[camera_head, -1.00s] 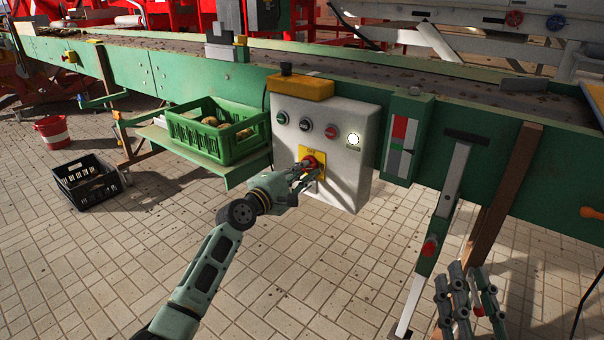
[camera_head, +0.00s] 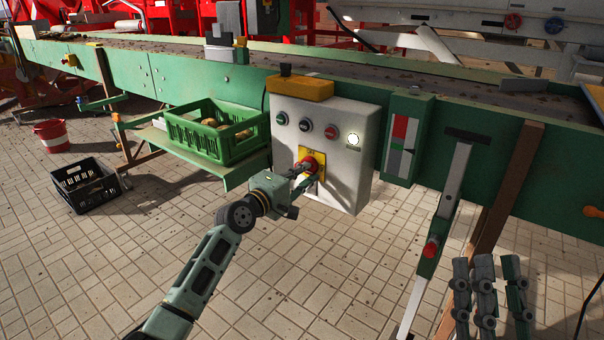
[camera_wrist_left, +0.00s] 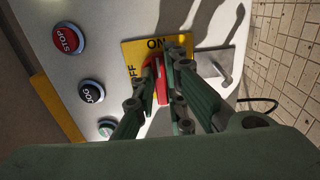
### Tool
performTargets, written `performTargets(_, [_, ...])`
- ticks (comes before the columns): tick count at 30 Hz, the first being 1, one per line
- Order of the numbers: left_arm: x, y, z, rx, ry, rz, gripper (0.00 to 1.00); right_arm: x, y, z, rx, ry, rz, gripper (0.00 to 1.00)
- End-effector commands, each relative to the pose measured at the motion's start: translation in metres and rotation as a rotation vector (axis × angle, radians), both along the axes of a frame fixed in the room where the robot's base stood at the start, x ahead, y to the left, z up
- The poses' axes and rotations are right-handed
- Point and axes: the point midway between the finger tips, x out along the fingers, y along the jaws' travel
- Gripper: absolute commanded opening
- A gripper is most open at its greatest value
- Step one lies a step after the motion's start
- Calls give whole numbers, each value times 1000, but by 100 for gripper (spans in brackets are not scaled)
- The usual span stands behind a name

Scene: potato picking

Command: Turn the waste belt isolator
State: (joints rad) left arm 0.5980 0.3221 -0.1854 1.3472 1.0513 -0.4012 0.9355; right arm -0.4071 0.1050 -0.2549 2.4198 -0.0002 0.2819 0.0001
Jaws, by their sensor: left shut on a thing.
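The waste belt isolator is a red rotary handle (camera_wrist_left: 161,80) on a yellow plate (camera_wrist_left: 135,50) marked ON and OFF, low on the front of a white control box (camera_head: 345,185). My left gripper (camera_head: 305,165) is shut on the red handle; in the left wrist view its fingers (camera_wrist_left: 167,75) lie on both sides of it. The fingers hide part of the handle and plate. In the left wrist view the handle's length points roughly towards the ON marking. My right gripper (camera_head: 490,295) is at the lower right, away from the box, with its fingers apart and nothing between them.
Above the isolator are several round buttons, among them STOP (camera_wrist_left: 67,39) and JOG (camera_wrist_left: 91,91), and a lit white lamp (camera_head: 353,139). A green crate (camera_head: 215,150) stands on a shelf left of the box. A lever with a red knob (camera_head: 431,247) stands at the right.

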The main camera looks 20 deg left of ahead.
Motion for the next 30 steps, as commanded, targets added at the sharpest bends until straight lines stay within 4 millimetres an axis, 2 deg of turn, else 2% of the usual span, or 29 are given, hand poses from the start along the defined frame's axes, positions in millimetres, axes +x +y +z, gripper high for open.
performTargets(5, [0, 0, -2, 5, 3, -2, 0, 0, 0, 0, 0, 0, 0, 30])
performTargets(6, [0, 0, -2, 5, 3, -2, 13, 0, 0, 0, 0, 0, 0, 30])
performTargets(12, [0, 0, -2, 3, 3, -1, 30, 0, 0, 0, 0, 1, 0, 30])
performTargets(23, [-2, 1, -1, 2, 2, -1, 30, 0, 0, 0, 1, 1, 1, 30])
performTargets(26, [-10, 3, -1, 2, 2, -1, 30, 0, 0, 0, 0, 1, 1, 30])
performTargets(30, [-30, 11, -2, 3, 2, 0, 30, 0, 0, 0, 0, 1, 1, 30])
